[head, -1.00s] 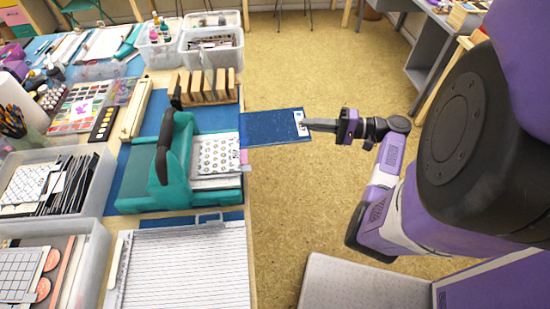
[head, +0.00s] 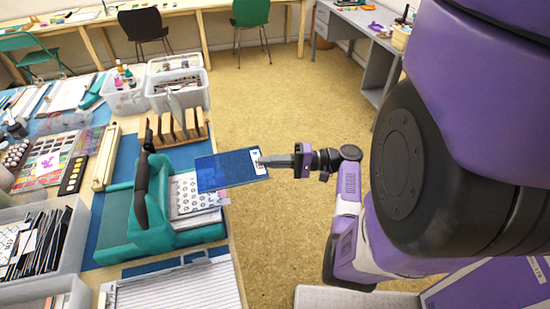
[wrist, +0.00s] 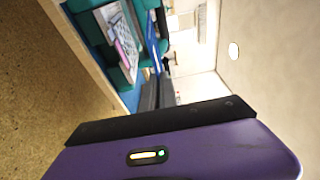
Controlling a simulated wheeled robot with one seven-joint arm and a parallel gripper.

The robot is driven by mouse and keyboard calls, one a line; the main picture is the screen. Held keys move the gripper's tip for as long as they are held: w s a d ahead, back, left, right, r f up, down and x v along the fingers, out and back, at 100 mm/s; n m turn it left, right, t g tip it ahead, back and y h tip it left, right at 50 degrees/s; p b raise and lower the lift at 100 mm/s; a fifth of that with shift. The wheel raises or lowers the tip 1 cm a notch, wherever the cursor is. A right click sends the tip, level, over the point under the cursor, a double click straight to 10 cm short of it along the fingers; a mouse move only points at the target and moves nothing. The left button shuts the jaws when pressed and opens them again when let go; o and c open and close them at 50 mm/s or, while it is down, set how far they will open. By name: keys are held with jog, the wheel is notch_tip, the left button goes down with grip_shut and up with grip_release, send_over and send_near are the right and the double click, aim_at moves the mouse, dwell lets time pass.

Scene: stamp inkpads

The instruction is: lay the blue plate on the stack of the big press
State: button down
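The blue plate (head: 222,170) is a flat rectangle with a white label at its right end. My gripper (head: 264,161) is shut on that labelled end and holds the plate out to the left. The plate's left part overlaps the stack (head: 186,198) in the head view and seems to hover above it. The stack, topped by a dotted sheet, lies in the teal big press (head: 168,236), whose dark handle (head: 141,190) stands on the left. In the wrist view the plate (wrist: 152,40) shows nearly edge-on, apart from the stack (wrist: 122,42); the gripper's fingers (wrist: 150,94) point towards it.
A wooden slotted rack (head: 180,132) stands behind the press. Clear bins (head: 178,90) are further back. A lined board (head: 185,288) lies in front of the press. The floor (head: 285,225) right of the table is open.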

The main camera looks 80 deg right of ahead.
aim_at(245, 171)
jog(key=w+a, duration=0.1)
jog(key=w, duration=0.1)
jog(key=w+p, duration=0.1)
jog(key=w, duration=0.1)
jog(key=w+a, duration=0.1)
jog(key=w, duration=0.1)
jog(key=shift+w+a+f, duration=0.1)
jog(key=shift+w+a, duration=0.25)
jog(key=shift+f+b, duration=0.55)
jog(key=shift+f, duration=0.25)
jog(key=shift+f, duration=0.3)
jog(key=shift+w+a+f+b, duration=0.25)
jog(key=shift+w+f+b, duration=0.3)
jog(key=shift+f, duration=0.05)
jog(key=shift+w+a+f+b, duration=0.2)
jog(key=shift+w+f+b, duration=0.3)
jog(key=shift+f+b, duration=0.1)
jog(key=shift+f, duration=0.1)
